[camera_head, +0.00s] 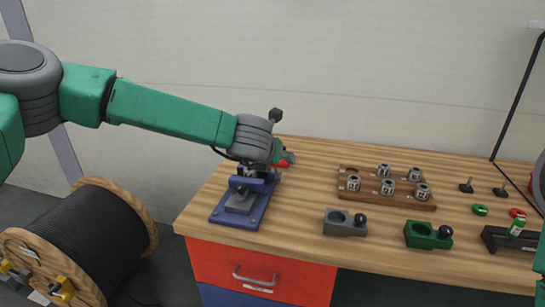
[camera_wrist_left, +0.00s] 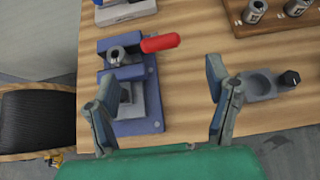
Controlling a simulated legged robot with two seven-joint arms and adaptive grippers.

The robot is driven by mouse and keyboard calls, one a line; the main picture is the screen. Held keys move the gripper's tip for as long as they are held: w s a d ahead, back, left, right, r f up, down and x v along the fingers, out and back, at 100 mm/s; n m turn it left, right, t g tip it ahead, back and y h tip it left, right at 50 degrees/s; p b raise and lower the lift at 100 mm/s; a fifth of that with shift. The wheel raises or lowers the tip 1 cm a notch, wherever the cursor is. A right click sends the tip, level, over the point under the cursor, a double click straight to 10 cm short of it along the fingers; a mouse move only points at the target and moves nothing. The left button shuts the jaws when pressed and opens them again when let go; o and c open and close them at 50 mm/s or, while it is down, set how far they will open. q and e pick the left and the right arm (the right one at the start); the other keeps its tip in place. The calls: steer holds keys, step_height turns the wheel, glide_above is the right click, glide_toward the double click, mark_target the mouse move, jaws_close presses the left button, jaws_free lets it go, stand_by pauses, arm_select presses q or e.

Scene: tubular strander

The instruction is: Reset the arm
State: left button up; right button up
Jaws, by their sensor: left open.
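My left arm comes in from the left in the head view, its wrist over the back-left part of the bench. The left gripper (camera_wrist_left: 160,78) is open and empty in the left wrist view, its two fingers well apart. Past the fingers is a blue fixture (camera_wrist_left: 148,127) with a grey block and a red handle (camera_wrist_left: 160,43); the left finger overlaps it in the picture. In the head view the blue fixture (camera_head: 226,217) stands at the bench's left end, partly hidden by my wrist. Only a piece of my right arm shows at the right edge; its gripper is out of view.
The wooden bench (camera_head: 300,205) holds a wooden rack (camera_head: 362,199) with several metal cylinders. A grey block (camera_head: 340,226), a green block (camera_head: 424,238) and a black holder (camera_head: 497,243) line the front. A cable reel (camera_head: 90,240) stands on the floor at left.

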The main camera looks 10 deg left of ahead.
arm_select(q)
steer(key=shift+s+r, duration=0.1)
steer(key=s+d+f+m+g+h+b, duration=0.1)
steer(key=s+f+m+g+b, duration=0.1)
steer(key=s+f+m, duration=0.95)
steer(key=s+d+f+m+g+b, duration=0.15)
steer(key=s+f+m, duration=0.6)
steer(key=f, duration=0.75)
steer(key=s+a+f+m+g+b, duration=0.1)
steer(key=s+a+f+m+g, duration=0.1)
steer(key=s+m, duration=0.4)
steer(key=s+a+f+m+g+b, duration=0.1)
steer(key=s+a+f+m, duration=0.4)
steer(key=s, duration=0.8)
steer(key=s+a+f+m+g+y+b, duration=0.1)
steer(key=s+a+f+m+g, duration=0.2)
steer(key=s+a+m, duration=0.3)
steer(key=s+a, duration=0.1)
steer(key=s, duration=0.2)
steer(key=shift+s+a+f+m+b, duration=0.15)
steer(key=shift+f+m+b, duration=0.15)
steer(key=shift+b, duration=0.05)
